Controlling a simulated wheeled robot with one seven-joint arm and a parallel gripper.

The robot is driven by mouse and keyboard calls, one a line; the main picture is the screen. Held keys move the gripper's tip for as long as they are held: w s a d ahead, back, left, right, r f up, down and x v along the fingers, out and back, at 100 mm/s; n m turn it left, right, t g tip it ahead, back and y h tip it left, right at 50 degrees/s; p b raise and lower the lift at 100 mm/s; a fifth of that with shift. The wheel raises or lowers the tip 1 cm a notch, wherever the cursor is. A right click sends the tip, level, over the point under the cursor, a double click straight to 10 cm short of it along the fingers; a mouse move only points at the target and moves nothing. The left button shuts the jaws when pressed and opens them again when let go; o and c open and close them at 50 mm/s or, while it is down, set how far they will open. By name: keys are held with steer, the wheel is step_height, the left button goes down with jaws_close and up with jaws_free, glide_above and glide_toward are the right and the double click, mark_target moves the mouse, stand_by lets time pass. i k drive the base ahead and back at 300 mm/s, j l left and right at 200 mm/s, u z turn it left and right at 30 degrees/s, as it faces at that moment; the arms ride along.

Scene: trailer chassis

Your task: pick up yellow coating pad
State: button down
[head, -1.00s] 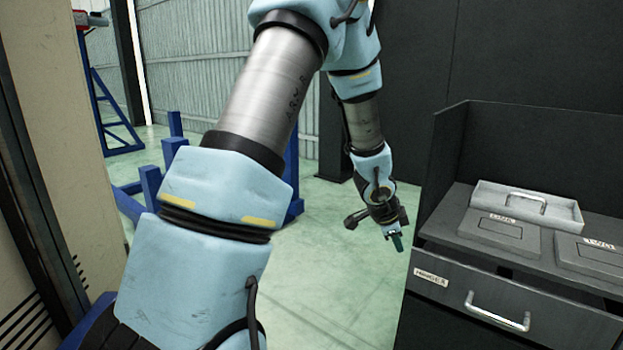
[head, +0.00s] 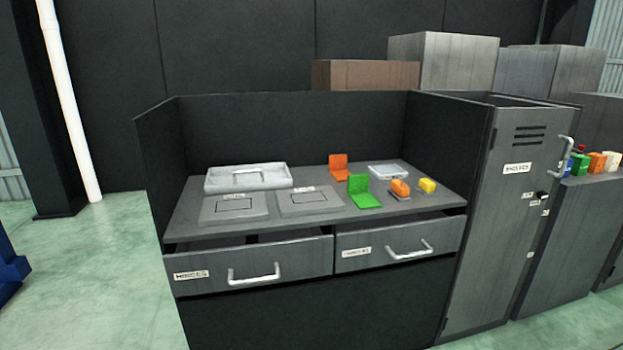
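A small yellow block (head: 427,185), which looks like the yellow coating pad, sits at the right end of the grey worktop (head: 330,210). An orange pad (head: 400,187) on a dark base is just to its left. A green L-shaped piece (head: 362,192) stands further left, with an orange L-shaped piece (head: 338,167) behind it. My gripper and arm are not in view now.
Two drawers (head: 253,274) stand partly open below.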

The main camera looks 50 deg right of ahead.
mark_target(426, 188)
steer(key=z, duration=1.6)
steer(key=i+l+u, duration=0.15)
steer(key=l, duration=0.3)
steer(key=i+l+u, duration=0.1)
steer(key=i+l, duration=0.15)
steer(key=l, duration=0.2)
steer(key=i+l+u, duration=0.15)
steer(key=l, duration=0.3)
steer(key=i+l+u, duration=0.1)
steer(key=l, duration=0.4)
steer(key=i+l+u, duration=0.15)
steer(key=l, duration=0.35)
steer(key=i+l+u, duration=0.1)
steer(key=l, duration=0.4)
steer(key=i+l+u, duration=0.15)
steer(key=l, duration=0.4)
